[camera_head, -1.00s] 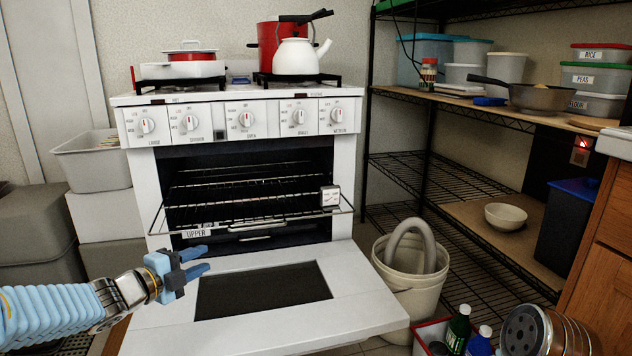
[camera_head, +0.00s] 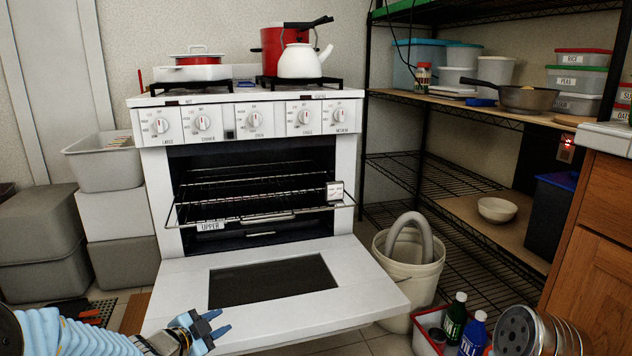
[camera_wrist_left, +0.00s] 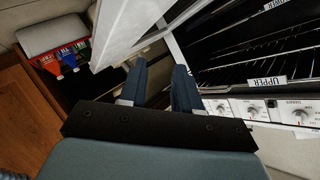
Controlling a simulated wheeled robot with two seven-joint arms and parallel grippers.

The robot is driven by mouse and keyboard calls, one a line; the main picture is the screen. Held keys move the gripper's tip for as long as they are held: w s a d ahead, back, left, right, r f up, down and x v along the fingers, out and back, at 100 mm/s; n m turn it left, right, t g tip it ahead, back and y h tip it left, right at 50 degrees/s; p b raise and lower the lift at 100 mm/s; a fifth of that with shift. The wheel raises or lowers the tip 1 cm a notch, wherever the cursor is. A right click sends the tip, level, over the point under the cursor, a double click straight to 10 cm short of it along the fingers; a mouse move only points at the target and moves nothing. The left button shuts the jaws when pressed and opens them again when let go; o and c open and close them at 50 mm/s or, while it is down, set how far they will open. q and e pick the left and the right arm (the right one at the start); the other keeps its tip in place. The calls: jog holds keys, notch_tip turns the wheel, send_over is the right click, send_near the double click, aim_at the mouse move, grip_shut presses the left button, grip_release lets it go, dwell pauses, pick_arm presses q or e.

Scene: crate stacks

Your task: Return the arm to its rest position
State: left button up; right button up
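My left gripper (camera_head: 222,320) is at the lower left of the head view, in front of the left part of the lowered white oven door (camera_head: 360,291). Its two blue fingers are apart with nothing between them. In the left wrist view the fingers (camera_wrist_left: 160,68) also stand apart and empty, with part of the white door (camera_wrist_left: 122,30) beyond them. I cannot tell whether the gripper touches the door. My right gripper is not in view.
The open oven (camera_head: 250,165) has wire racks, one labelled UPPER. Grey bins (camera_head: 125,240) stand left of it. A white bucket (camera_head: 425,280) and a red crate (camera_head: 428,318) with bottles stand right of the door. A wire shelf (camera_head: 440,100) and wooden cabinet (camera_head: 592,235) are further right.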

pick_arm(q)
jog(key=s+d+f+n+g+y, duration=0.1)
jog(key=s+d+f+n+g, duration=0.2)
jog(key=s+f+n, duration=0.5)
jog(key=s+d+f+n+g, duration=0.1)
jog(key=s+d+f+g, duration=0.25)
jog(key=f, duration=0.85)
jog(key=s+d+f+n+g+y, duration=0.1)
jog(key=s+d+f+n+g, duration=0.2)
jog(key=s, duration=0.5)
jog(key=s+d+f+n+g, duration=0.1)
jog(key=s+f+n+g, duration=0.15)
jog(key=s+f, duration=0.45)
notch_tip(320, 180, up, 14)
jog(key=s+d+p, duration=0.1)
jog(key=s+p, duration=0.1)
jog(key=p, duration=1.1)
jog(key=shift+s+r+n+t, duration=0.15)
jog(key=shift+r+n+t, duration=0.05)
jog(key=shift+n+t, duration=0.15)
